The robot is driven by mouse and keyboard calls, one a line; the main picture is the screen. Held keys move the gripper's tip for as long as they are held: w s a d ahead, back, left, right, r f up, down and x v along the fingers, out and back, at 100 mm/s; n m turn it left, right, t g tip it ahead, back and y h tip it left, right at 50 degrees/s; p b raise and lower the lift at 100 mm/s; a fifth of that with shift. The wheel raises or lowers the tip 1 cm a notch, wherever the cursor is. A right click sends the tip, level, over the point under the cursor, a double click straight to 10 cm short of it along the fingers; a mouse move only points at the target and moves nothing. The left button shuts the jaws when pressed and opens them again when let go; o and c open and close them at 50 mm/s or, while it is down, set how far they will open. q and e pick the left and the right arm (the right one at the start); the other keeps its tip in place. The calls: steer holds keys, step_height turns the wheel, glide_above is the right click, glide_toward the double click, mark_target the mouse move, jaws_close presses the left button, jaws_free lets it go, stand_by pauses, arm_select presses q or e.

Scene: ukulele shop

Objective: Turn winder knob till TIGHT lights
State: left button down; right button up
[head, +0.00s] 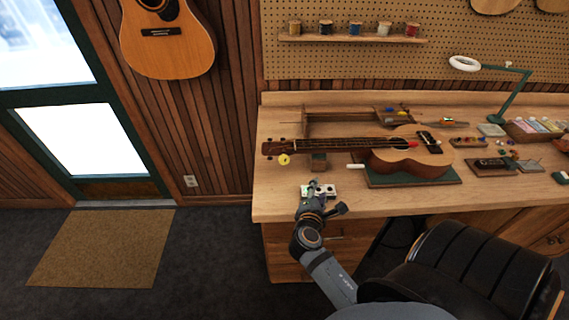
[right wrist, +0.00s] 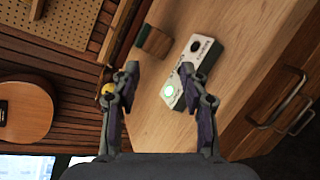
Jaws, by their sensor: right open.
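My right gripper (head: 316,187) is open and empty in front of the bench, right of and below the knob. A white indicator box (head: 329,192) lies by the bench's front edge, partly behind the gripper. My left gripper is out of view.
A wooden neck rest (head: 319,161) stands under the ukulele's neck, and a green mat (head: 438,179) lies under its body. A white stick (head: 355,166) lies between them. A black chair (head: 480,270) stands at front right.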

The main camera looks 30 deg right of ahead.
mark_target(284, 162)
steer(key=w+n+t, duration=0.1)
steer(key=n, duration=0.1)
steer(key=w+a+n+t, duration=0.1)
steer(key=n, duration=0.2)
steer(key=w+a+n+t, duration=0.1)
steer(key=n, duration=0.1)
steer(key=shift+w+r+n, duration=0.35)
steer(key=shift+n, duration=0.05)
steer(key=w+a+n+t+y, duration=0.1)
steer(key=n, duration=0.2)
steer(key=w+a+f+n+t, duration=0.1)
steer(key=a+n, duration=0.1)
steer(key=n, duration=0.1)
steer(key=w+a+n+t+y, duration=0.1)
steer(key=n, duration=0.2)
steer(key=shift+w+a+f+y, duration=0.15)
steer(key=shift+w+a+y, duration=0.05)
steer(key=shift+a+y, duration=0.15)
steer(key=p+x, duration=0.2)
steer(key=x, duration=0.7)
steer(key=shift+w+d, duration=0.1)
steer(key=shift+w+d+p, duration=0.3)
steer(key=shift+w, duration=0.2)
